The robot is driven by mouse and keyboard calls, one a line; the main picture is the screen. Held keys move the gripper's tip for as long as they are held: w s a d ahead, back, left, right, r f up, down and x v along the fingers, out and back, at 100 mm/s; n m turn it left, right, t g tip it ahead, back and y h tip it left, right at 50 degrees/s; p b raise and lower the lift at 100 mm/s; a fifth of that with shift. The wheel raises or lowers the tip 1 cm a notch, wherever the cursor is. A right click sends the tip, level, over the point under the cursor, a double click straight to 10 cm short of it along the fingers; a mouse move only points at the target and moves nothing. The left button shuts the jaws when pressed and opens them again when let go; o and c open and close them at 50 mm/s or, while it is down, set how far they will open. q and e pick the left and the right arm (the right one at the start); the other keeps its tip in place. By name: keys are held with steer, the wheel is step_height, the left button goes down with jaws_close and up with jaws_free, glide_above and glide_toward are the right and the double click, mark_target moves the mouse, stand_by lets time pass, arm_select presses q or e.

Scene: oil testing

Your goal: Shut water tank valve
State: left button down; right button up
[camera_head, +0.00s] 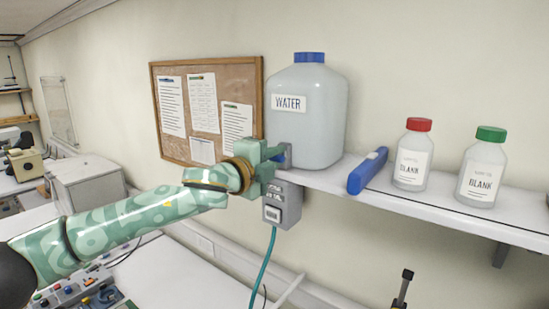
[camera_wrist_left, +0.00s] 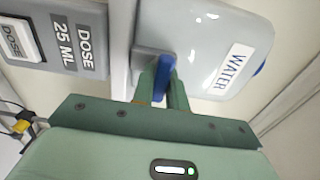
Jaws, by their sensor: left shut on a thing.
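The water tank (camera_head: 310,120) is a pale translucent jug with a blue cap and a WATER label, upright on the wall shelf. It also shows in the left wrist view (camera_wrist_left: 207,45). Its valve has a blue handle (camera_wrist_left: 165,76) at the tank's lower side. My left gripper (camera_head: 275,153) is beside the tank's base, its fingers shut around the blue handle, as the left wrist view also shows (camera_wrist_left: 164,88). In the head view the gripper hides most of the valve. My right gripper is not in view.
A grey dosing box (camera_head: 283,205) with a teal hose (camera_head: 264,268) hangs below the tank. On the shelf (camera_head: 400,198) to the right are a blue case (camera_head: 367,171), a red-capped bottle (camera_head: 412,158) and a green-capped bottle (camera_head: 482,172). A corkboard (camera_head: 235,85) is behind my arm.

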arm_select(q)
steer(key=c, duration=1.4)
jaws_free()
steer(key=shift+s+a+f+b, duration=0.1)
steer(key=shift+s+a+b, duration=0.2)
steer(key=shift+s, duration=0.1)
steer(key=b+v, duration=0.4)
steer(key=v, duration=1.1)
steer(key=shift+b, duration=0.35)
steer(key=shift+s, duration=0.15)
